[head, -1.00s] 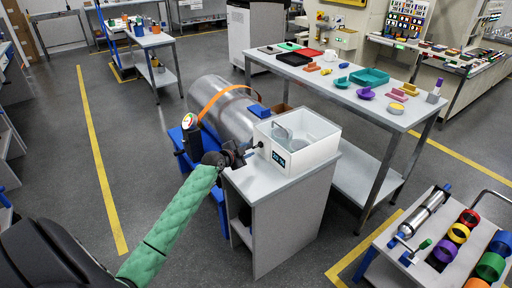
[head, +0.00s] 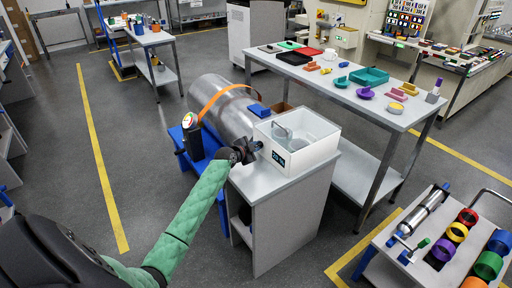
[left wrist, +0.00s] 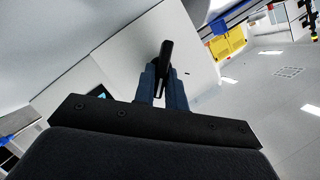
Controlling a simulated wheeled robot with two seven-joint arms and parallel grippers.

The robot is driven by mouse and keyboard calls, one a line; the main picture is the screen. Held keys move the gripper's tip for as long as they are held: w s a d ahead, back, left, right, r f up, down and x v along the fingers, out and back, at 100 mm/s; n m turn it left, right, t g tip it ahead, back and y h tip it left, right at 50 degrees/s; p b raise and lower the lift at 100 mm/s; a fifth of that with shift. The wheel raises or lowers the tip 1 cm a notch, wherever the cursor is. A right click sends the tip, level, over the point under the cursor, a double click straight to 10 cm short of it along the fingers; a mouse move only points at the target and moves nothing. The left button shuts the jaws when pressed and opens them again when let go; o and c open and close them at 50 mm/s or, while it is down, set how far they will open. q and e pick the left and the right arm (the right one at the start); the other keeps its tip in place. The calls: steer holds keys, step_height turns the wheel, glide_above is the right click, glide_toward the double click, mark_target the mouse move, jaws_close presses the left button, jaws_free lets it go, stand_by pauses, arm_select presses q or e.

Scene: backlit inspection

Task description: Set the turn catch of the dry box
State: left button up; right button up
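The dry box (head: 296,155) is a white, open-looking box with a clear part (head: 300,130) on top and a small dark display (head: 280,156) on its near side. It stands on a grey cabinet. Its turn catch is a black bar (left wrist: 166,60) in the left wrist view, standing out from the white wall. My left gripper (head: 252,149) is at the box's left side. In the left wrist view its two dark blue fingers (left wrist: 162,86) stand close together on either side of the bar and appear shut on it. In the head view the gripper largely hides the catch. My right gripper is out of view.
The cabinet top (head: 262,181) has little free room. A metal cylinder (head: 222,105) with an orange strap lies behind on a blue stand. A long table (head: 345,95) with trays and coloured parts stands behind right. A rack with coloured rings (head: 457,232) is at right.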

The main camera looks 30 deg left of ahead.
arm_select(q)
jaws_close()
